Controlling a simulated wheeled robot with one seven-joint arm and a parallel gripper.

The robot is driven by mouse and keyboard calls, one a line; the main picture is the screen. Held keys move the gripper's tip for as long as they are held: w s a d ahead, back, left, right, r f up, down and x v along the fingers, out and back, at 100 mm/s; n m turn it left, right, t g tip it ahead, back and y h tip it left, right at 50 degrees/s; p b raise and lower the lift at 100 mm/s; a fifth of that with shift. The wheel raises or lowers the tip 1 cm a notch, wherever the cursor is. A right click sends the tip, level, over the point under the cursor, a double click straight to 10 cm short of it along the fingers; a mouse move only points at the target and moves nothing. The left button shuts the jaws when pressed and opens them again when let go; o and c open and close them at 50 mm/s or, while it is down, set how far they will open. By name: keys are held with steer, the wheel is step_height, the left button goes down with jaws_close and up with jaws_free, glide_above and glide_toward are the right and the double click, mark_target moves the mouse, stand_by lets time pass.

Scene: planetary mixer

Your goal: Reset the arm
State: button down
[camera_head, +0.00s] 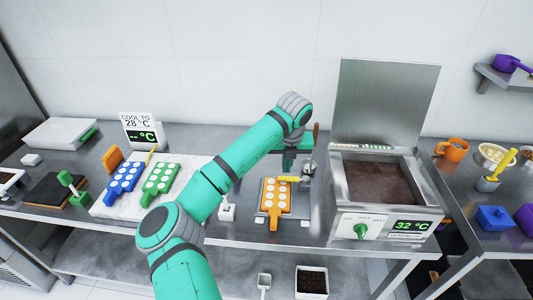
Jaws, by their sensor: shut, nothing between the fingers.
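My teal arm reaches up from the bottom of the view and bends over at the wrist. My gripper (287,167) points down above the middle of the steel counter, partly hidden behind the wrist and small in the picture. It is shut and holds nothing. Below and in front of it, an orange mould (273,208) with white round cavities lies on a small plate. A tool with a brown upright handle (315,145) stands just right of the gripper.
A steel tank (340,197) of brown contents with a raised lid (385,100) stands to the right, its display reading 32 °C. Blue (124,177) and green (160,178) moulds lie on a white slab at left. A display stand (142,133) is behind them.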

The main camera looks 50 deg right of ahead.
steer(key=shift+s+d, duration=0.15)
steer(key=shift+s, duration=0.05)
